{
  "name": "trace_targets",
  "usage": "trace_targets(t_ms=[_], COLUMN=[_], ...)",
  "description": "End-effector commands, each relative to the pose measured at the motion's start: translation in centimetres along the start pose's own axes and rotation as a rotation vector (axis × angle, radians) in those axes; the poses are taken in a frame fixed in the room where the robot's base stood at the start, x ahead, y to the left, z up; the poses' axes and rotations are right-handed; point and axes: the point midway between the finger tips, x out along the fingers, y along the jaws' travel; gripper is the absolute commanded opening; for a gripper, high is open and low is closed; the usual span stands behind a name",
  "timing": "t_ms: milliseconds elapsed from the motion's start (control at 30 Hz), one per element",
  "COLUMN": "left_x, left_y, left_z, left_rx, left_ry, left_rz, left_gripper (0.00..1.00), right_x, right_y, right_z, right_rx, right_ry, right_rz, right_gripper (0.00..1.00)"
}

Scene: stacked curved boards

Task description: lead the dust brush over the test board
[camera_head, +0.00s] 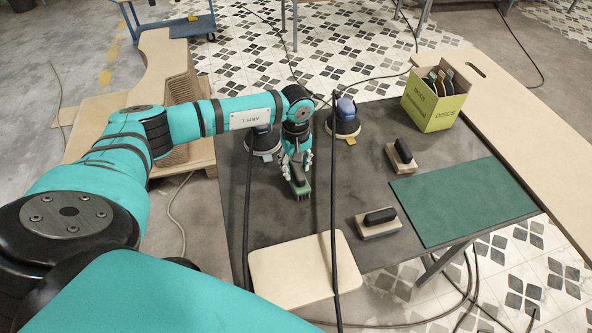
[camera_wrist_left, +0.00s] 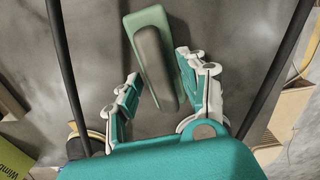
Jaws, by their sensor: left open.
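The dust brush (camera_head: 300,188), a green block with a dark grey handle, stands on the dark table below my left gripper (camera_head: 296,168). In the left wrist view, the brush (camera_wrist_left: 190,84) lies between the two fingers of the left gripper (camera_wrist_left: 158,74). The fingers are open, one on each side of the handle, with a visible gap on the left side. A pale flat board (camera_head: 290,274) with rounded corners, seemingly the test board, lies at the table's near edge, apart from the brush. My right gripper is not in view.
Two sanders (camera_head: 345,120) (camera_head: 263,143) stand behind the brush. Two sanding blocks (camera_head: 399,160) (camera_head: 378,226), a green mat (camera_head: 467,200) and a disc box (camera_head: 432,108) are to the right. Two black hoses (camera_head: 334,220) (camera_head: 248,210) cross the view. Bare table lies right of the brush.

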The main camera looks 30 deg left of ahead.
Motion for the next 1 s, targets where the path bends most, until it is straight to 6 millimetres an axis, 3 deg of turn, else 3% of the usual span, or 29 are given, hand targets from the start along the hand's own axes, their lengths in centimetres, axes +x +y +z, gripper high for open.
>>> trace_targets(t_ms=[33, 100, 333, 667, 1000], left_x=[0.0, 0.0, 0.0, -0.3, -2.4], left_y=[0.0, 0.0, 0.0, 0.0, 0.1], left_z=[0.0, 0.0, 0.0, 0.0, 0.0], left_rx=[0.000, 0.000, 0.000, 0.000, -0.001], left_ry=[0.000, 0.000, 0.000, 0.001, 0.000], left_rz=[0.000, 0.000, 0.000, 0.001, 0.001], left_gripper=[0.38, 0.29, 0.00, 0.00, 0.00], right_x=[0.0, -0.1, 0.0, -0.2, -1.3], right_y=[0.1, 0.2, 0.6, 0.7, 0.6], right_z=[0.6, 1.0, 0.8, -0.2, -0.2], right_rx=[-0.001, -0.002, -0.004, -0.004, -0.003], right_ry=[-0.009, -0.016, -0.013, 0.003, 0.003], right_rz=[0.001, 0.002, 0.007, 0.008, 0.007], right_gripper=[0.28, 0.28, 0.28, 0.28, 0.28])
